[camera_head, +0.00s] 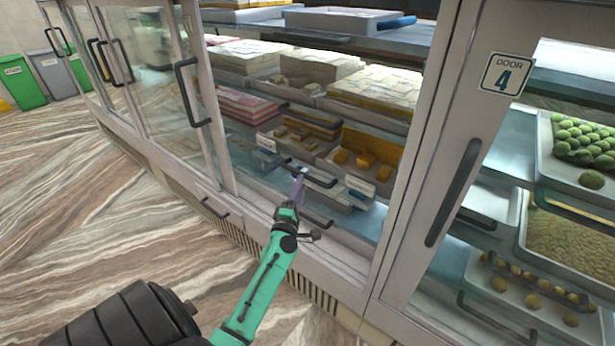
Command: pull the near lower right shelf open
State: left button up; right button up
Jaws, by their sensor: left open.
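The display cabinet stands with its middle bay uncovered, showing stacked shelves of sweets. A lower shelf (349,222) there has a dark bar handle (318,217) on its front edge; another dark handle (320,178) sits just above it. Behind the door marked 4, a lower right shelf with round yellow sweets has its own dark handle (497,318). My left gripper (299,178), on a green arm, is open at the middle bay, close to the left ends of its two lower handles. I cannot tell whether it touches either. My right gripper is out of view.
Door 4 (448,150) stands to the right with a long dark vertical handle (454,192). A glass door (165,85) with a dark handle is at the left. The marbled floor (80,200) is clear at left; green and grey bins stand far back.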

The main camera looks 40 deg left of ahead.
aim_at(305, 174)
pick_arm(q)
jog(key=x, duration=0.5)
jog(key=shift+w+a, duration=0.1)
grip_shut()
jog(key=shift+f, duration=0.1)
dwell(1.1)
